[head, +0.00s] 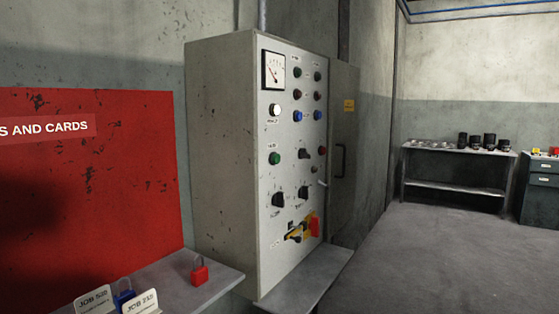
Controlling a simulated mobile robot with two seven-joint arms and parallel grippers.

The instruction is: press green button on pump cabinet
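A grey metal cabinet (225,150) stands in the middle of the head view, with its control panel facing right. A green round button (274,158) sits on the left side of the panel, below a white round button or lamp (274,109). Two dark green round fittings (297,76) are near the top; I cannot tell whether they are lamps or buttons. No label naming the pump is readable. Neither of my grippers is in view.
The panel also has a gauge (273,70), black knobs (278,200) and a yellow-red switch (295,232). A ledge (228,286) at lower left holds a red padlock (199,274), a blue padlock (123,301) and job cards (140,303). Open floor (430,255) lies right.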

